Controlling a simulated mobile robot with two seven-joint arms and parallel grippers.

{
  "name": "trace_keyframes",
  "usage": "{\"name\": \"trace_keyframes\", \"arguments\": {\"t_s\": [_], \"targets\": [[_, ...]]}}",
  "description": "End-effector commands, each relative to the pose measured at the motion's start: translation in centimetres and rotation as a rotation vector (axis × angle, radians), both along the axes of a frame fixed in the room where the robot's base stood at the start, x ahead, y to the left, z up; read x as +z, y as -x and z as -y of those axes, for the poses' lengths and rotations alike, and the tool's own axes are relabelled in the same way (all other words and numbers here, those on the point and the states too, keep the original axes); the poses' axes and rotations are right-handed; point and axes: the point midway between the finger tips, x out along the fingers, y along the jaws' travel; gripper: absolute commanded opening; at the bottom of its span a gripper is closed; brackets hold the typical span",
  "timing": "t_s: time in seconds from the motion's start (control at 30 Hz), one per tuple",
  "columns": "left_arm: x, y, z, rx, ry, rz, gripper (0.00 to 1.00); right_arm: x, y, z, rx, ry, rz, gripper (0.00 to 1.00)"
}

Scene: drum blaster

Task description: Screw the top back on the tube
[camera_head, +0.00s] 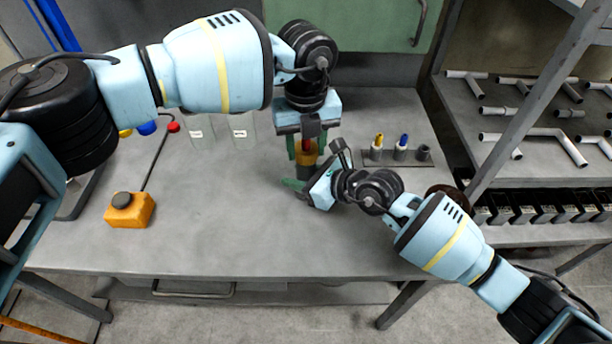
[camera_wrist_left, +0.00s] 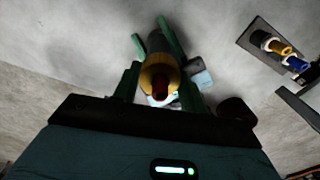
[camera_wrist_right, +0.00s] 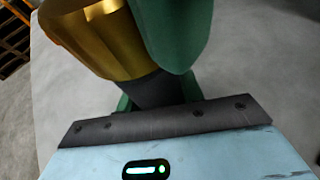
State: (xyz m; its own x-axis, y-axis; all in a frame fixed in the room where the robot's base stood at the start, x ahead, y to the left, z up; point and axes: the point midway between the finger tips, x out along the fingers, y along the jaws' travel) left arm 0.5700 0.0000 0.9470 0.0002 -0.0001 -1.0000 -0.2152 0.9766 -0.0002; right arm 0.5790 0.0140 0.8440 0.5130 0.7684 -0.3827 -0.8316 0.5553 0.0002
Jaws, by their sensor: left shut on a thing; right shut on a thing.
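The tube stands upright near the back middle of the table. Its dark grey body (camera_head: 305,172) has a gold top (camera_head: 308,158) with a red tip (camera_head: 307,144); the gold top (camera_wrist_left: 160,72) also shows in the left wrist view. My left gripper (camera_head: 307,155) comes down from above, its green fingers on either side of the gold top. My right gripper (camera_head: 298,186) reaches in low from the right, shut around the grey body (camera_wrist_right: 155,90). In the right wrist view a green finger partly covers the gold top (camera_wrist_right: 100,40). The seam between top and body is not clear.
A dark holder (camera_head: 398,160) right of the tube carries a yellow-tipped piece (camera_head: 378,146), a blue-tipped piece (camera_head: 402,146) and a grey piece (camera_head: 423,153). An orange button box (camera_head: 129,209) stands at the left. Clear labelled bins (camera_head: 242,127) are at the back. The front table is clear.

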Motion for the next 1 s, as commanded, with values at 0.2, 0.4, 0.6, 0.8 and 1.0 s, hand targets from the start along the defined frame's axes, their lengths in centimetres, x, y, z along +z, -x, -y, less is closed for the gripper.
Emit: {"name": "trace_keyframes", "arguments": {"t_s": [0.2,0.4,0.6,0.8,1.0], "targets": [[0.0,0.0,0.0,0.002,0.000,-0.001,0.60,-0.1,0.0,0.0,-0.001,0.001,0.000,0.00],[0.0,0.0,0.0,0.002,0.000,0.000,0.64,-0.1,0.0,0.0,-0.001,0.001,0.000,0.00],[0.4,0.0,0.0,0.003,0.001,0.001,0.64,-0.1,0.0,0.0,0.000,0.001,-0.001,0.00],[2.6,0.0,0.0,0.003,0.001,0.001,0.64,-0.1,0.0,0.0,-0.001,0.001,0.000,0.00],[4.4,0.0,0.0,0.003,0.000,0.001,0.64,-0.1,0.0,0.0,0.000,0.001,-0.001,0.00]]}}
